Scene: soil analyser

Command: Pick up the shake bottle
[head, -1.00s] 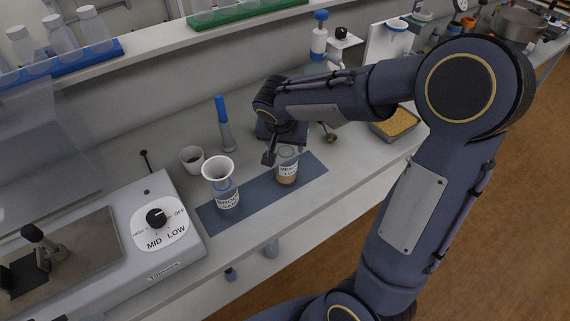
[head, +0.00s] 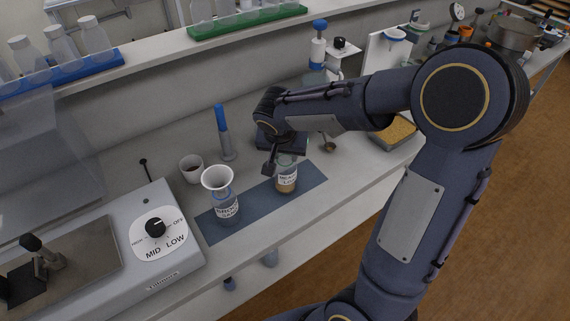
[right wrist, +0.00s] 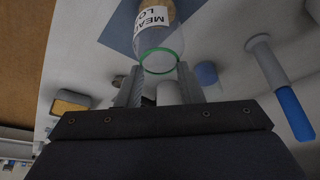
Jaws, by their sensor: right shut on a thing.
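The shake bottle (head: 287,180) is a clear bottle with a white label and brown soil in its bottom. It is upright at the blue mat (head: 258,203); I cannot tell whether its base touches the mat. My right gripper (head: 279,162) is shut on its upper part from behind. In the right wrist view, the bottle (right wrist: 158,38) shows a green ring close to the fingertips (right wrist: 160,84). The gripper hides the bottle's top in the head view. My left gripper is not in view.
A labelled bottle with a white funnel (head: 217,179) stands on the mat to the left. Behind are a small cup (head: 192,168) and a blue-handled tool (head: 222,130). A shaker with a dial (head: 155,227) is at left, a soil tray (head: 394,133) at right.

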